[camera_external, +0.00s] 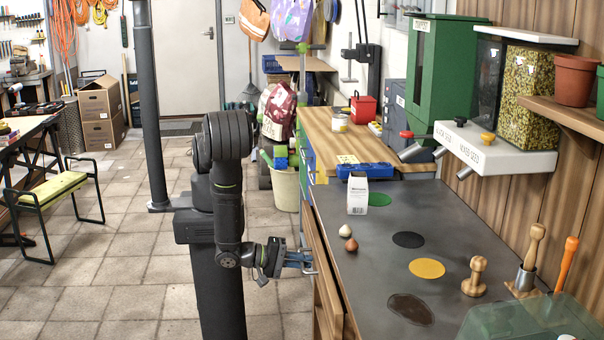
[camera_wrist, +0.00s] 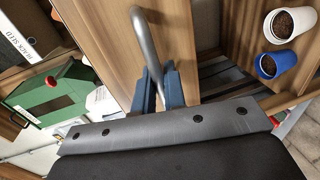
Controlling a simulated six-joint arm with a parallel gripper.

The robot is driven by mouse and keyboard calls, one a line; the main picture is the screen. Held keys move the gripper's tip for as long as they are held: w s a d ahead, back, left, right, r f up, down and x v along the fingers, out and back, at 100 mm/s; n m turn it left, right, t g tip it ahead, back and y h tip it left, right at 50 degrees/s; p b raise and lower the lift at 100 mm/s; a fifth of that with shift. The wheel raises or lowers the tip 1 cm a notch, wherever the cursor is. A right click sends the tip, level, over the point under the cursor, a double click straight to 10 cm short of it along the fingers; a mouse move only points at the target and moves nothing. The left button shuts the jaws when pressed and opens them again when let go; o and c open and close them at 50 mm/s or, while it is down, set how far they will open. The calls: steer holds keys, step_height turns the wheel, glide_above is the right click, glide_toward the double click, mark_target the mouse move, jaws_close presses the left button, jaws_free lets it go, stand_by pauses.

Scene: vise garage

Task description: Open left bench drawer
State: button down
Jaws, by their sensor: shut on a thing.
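The wooden bench drawer front (camera_external: 325,282) is at the left side of the grey-topped bench in the external view. It looks set out a little from the bench. In the wrist view, a wooden front (camera_wrist: 105,40) carries a grey metal bar handle (camera_wrist: 146,45). My gripper (camera_external: 306,262) is beside the bench, level with the drawer front. Its blue fingers (camera_wrist: 160,88) are shut on the handle, one on each side of the bar. How far the drawer is out is hard to tell.
A white cup (camera_wrist: 283,26) and a blue cup (camera_wrist: 275,66), both with dark brown filling, show at right in the wrist view.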

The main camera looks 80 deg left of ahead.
steer(key=f+v, duration=0.1)
steer(key=v, duration=0.7)
steer(key=f+v, duration=0.2)
steer(key=v, duration=0.7)
steer(key=shift+s+f, duration=0.25)
steer(key=shift+s, duration=0.1)
steer(key=c, duration=1.8)
jaws_free()
steer(key=shift+c, duration=0.2)
steer(key=shift+s, duration=0.1)
steer(key=v, duration=1.7)
